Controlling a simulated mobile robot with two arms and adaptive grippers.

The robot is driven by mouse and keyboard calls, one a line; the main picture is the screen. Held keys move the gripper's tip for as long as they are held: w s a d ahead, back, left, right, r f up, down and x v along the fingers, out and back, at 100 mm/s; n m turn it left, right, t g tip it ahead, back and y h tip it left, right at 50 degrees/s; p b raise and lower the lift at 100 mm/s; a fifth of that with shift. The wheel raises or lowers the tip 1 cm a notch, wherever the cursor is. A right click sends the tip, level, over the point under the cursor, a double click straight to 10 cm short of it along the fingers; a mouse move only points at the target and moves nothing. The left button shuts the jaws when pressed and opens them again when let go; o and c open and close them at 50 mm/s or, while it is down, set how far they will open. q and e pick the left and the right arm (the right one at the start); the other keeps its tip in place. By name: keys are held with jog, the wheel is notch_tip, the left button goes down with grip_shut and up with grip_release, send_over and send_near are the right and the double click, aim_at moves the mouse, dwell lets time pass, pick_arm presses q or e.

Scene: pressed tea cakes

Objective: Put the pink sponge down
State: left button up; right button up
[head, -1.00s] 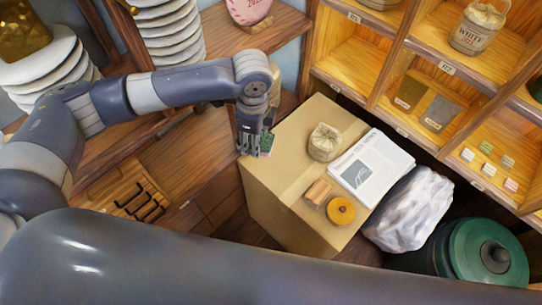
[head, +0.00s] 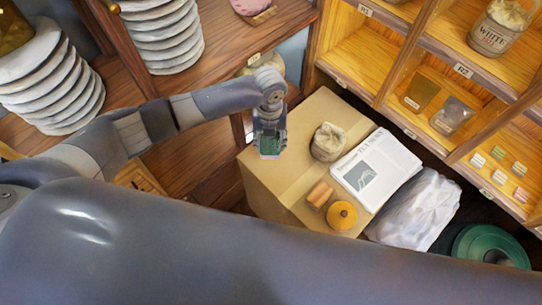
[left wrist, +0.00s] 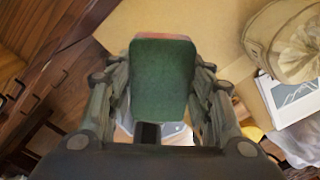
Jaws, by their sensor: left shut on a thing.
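My left gripper (head: 270,138) is shut on the pink sponge (head: 269,156), near the left corner of a cardboard box (head: 289,118). In the left wrist view the sponge (left wrist: 162,80) sits between both fingers, its dark green face toward the camera and a pink edge showing at the top. The box top (left wrist: 205,22) shows beyond it. I cannot tell whether the sponge touches the box. My right gripper is not in view.
On the box are a cloth sack (head: 328,142), a newspaper (head: 376,166), an orange-brown roll (head: 320,194) and a round yellow thing (head: 342,215). The left part of the box top is bare. Wooden shelves (head: 352,65) stand behind at right; stacked white discs (head: 168,38) are at left.

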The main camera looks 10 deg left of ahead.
aim_at(270, 150)
pick_arm(q)
notch_tip(270, 150, down, 6)
jog(key=b, duration=0.5)
jog(key=shift+b, duration=0.35)
jog(key=shift+f+b, duration=2)
jog(key=shift+f, duration=0.15)
jog(key=o, duration=1)
